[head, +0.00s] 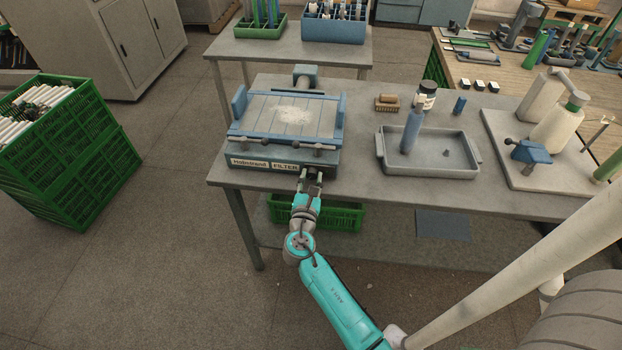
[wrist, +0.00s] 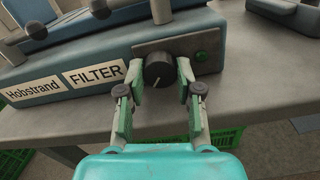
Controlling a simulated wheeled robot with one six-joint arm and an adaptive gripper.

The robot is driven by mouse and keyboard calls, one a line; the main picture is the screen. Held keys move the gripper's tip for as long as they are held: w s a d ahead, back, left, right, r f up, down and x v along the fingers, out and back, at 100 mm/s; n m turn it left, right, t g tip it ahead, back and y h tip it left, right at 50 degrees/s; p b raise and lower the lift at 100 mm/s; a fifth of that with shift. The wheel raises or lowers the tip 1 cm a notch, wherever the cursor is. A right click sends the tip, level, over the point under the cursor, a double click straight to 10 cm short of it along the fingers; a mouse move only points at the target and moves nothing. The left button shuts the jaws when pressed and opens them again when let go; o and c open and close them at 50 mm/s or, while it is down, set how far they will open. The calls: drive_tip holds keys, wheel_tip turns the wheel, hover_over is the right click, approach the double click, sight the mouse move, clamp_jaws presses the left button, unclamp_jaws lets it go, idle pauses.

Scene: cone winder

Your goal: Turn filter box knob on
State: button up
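The filter box (head: 290,125) is a blue-grey box with a pale, dusty top, standing on the left of the grey table. Its front carries the labels Hobstrand and FILTER (wrist: 95,76). The dark round knob (wrist: 157,70) with a light pointer mark is on the front face, right of the labels. A green button or lamp (wrist: 202,56) sits right of the knob. My gripper (wrist: 160,82) is at the knob, one finger on each side of it; it also shows in the head view (head: 312,175). I cannot tell whether the fingers touch the knob.
A grey tray (head: 455,165) with a blue cylinder (head: 411,130) stands right of the filter box. Green crates stand below the table (head: 335,217) and on the left floor (head: 75,170). The floor before the table is open.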

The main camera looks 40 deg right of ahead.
clamp_jaws()
drive_tip(key=shift+m, duration=2.9)
drive_tip(key=o, duration=0.8)
unclamp_jaws()
drive_tip(key=shift+f, duration=0.1)
